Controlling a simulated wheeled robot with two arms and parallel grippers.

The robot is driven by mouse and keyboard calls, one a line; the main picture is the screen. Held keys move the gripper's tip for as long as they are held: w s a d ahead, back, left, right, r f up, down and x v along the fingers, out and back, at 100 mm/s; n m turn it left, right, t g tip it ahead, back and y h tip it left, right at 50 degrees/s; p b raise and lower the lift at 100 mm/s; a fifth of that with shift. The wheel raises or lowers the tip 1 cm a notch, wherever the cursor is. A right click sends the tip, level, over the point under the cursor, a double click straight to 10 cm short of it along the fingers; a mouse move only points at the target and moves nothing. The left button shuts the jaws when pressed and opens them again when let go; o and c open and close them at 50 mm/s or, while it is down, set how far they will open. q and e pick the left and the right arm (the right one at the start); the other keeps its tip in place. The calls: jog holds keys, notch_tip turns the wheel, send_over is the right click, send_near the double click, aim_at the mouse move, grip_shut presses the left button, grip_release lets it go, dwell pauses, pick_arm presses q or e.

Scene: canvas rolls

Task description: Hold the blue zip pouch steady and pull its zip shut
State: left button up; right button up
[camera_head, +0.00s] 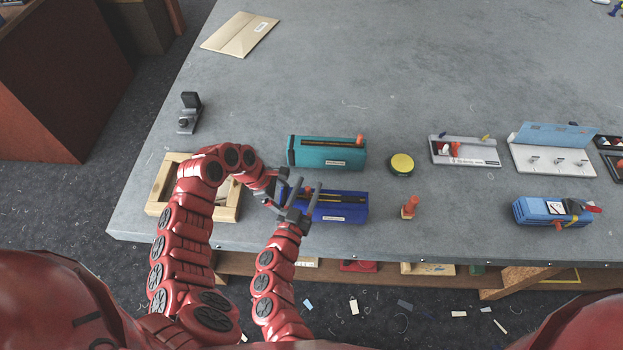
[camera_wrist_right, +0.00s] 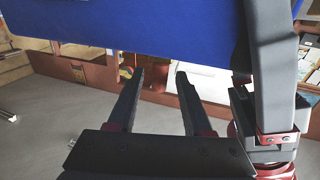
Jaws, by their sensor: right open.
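The blue zip pouch (camera_head: 350,212) lies near the table's front edge, with a dark slot along its top and yellowish strips showing in it. Its left end is partly hidden by my grippers; I cannot make out its zip pull. My left gripper (camera_head: 279,188) is at the pouch's left end; its fingers are too small and overlapped to tell whether they grip it. My right gripper (camera_head: 306,187) is open over the pouch's left part. In the right wrist view, the pouch's blue side (camera_wrist_right: 130,28) fills the top, beyond the open, empty fingers (camera_wrist_right: 160,74).
A teal pouch (camera_head: 310,157) with an orange pull lies just behind. A yellow-topped round tin (camera_head: 401,164) and an orange stamp (camera_head: 409,207) stand to the right. A wooden frame (camera_head: 160,190) lies under my left arm. The table's far middle is clear.

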aim_at(309, 187)
jog(key=shift+x, duration=1.5)
grip_shut()
